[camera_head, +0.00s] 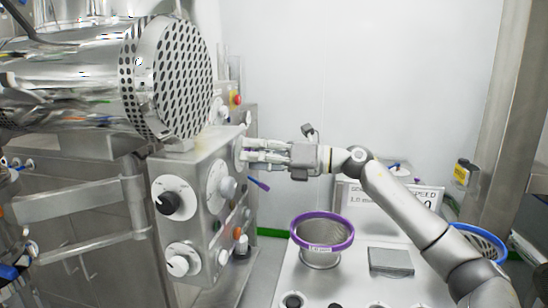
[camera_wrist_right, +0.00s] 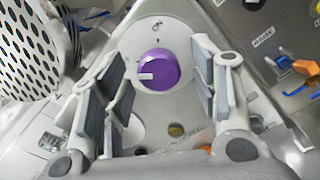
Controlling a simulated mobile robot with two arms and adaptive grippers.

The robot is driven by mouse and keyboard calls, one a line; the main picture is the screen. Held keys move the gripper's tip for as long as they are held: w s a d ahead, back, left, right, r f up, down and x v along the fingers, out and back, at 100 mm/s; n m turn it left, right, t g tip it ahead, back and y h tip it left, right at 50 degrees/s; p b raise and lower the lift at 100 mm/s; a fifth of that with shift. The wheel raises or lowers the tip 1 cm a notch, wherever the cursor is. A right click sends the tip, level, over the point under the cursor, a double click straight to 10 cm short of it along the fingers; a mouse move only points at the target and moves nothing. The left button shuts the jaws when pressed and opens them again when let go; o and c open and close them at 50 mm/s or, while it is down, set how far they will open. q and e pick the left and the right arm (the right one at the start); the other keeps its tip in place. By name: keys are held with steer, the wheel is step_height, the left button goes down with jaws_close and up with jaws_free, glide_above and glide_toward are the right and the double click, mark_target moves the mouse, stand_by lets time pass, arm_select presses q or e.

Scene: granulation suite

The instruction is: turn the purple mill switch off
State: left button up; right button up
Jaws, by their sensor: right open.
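The purple mill switch (camera_wrist_right: 158,68) is a round knob on a pale round dial plate in the right wrist view. Its white pointer bar lies toward the left of that picture. My right gripper (camera_wrist_right: 160,62) is open, with one finger to the left of the knob and one to the right. Gaps show between the knob and both fingers, so it is not gripped. In the head view my right gripper (camera_head: 246,152) reaches left to the side face of the steel control box (camera_head: 190,165), and the knob is hidden there. My left gripper does not show clearly.
A black knob (camera_head: 170,203), a white knob (camera_head: 180,264) and a grey knob (camera_head: 228,187) sit on the box. A perforated steel drum (camera_head: 170,78) is above it. A purple-rimmed sieve (camera_head: 322,218) stands on the white bench below my arm.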

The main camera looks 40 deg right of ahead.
steer(key=v, duration=1.1)
steer(key=shift+s+d, duration=0.25)
steer(key=shift+s, duration=0.05)
stand_by(0.5)
steer(key=shift+f, duration=0.15)
